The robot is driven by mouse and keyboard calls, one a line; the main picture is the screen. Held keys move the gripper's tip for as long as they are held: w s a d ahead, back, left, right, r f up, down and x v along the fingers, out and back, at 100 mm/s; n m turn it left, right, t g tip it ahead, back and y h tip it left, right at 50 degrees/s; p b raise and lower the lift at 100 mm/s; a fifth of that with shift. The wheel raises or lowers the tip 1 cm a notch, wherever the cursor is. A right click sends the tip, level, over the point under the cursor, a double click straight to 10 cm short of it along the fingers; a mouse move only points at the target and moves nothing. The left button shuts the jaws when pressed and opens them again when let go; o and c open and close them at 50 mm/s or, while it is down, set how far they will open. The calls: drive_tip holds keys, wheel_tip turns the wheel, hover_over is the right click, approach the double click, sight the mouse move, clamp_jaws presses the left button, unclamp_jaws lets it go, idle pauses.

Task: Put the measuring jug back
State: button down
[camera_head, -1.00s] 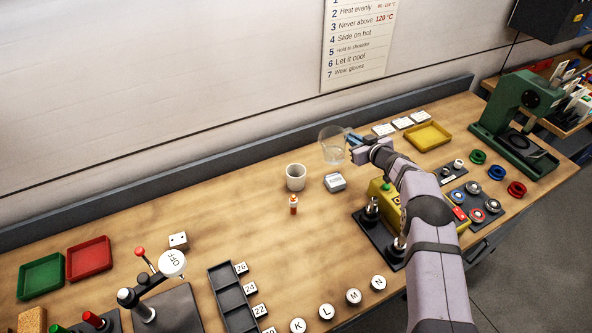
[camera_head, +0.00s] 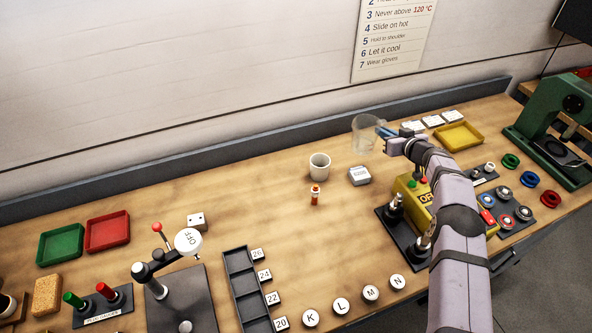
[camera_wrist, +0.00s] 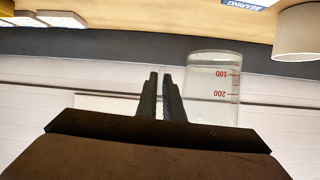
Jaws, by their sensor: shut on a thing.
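The clear measuring jug (camera_head: 364,136) is in the air over the back of the workbench, roughly upright. My gripper (camera_head: 384,130) is at its right side and is shut on it, seemingly by the handle. In the wrist view the jug (camera_wrist: 212,90) stands to the right of the narrow dark fingers (camera_wrist: 160,92), with red marks 100 and 200 upside down. The handle between the fingers is hard to make out.
White label cards (camera_head: 432,121) and a yellow tray (camera_head: 458,136) lie to the right.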

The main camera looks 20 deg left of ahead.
drive_tip(key=s+a+r+b, duration=0.2)
drive_tip(key=s+a, duration=0.3)
drive_tip(key=a, duration=0.5)
drive_tip(key=s+a+r+b, duration=0.25)
drive_tip(key=s+a, duration=0.25)
drive_tip(key=a, duration=0.6)
drive_tip(key=s+a+f+b, duration=0.1)
drive_tip(key=s+a, duration=0.3)
drive_tip(key=s, duration=0.4)
drive_tip(key=s+a+f+b, duration=0.1)
drive_tip(key=s+a, duration=0.3)
drive_tip(key=s, duration=0.5)
drive_tip(key=shift+f, duration=0.6)
drive_tip(key=shift+g, duration=0.3)
drive_tip(key=shift+a+f+p, duration=0.15)
drive_tip(key=shift+f+p, duration=1.65)
drive_tip(key=shift+f, duration=3.15)
drive_tip(key=shift+f+b, duration=0.25)
drive_tip(key=shift+b, duration=0.05)
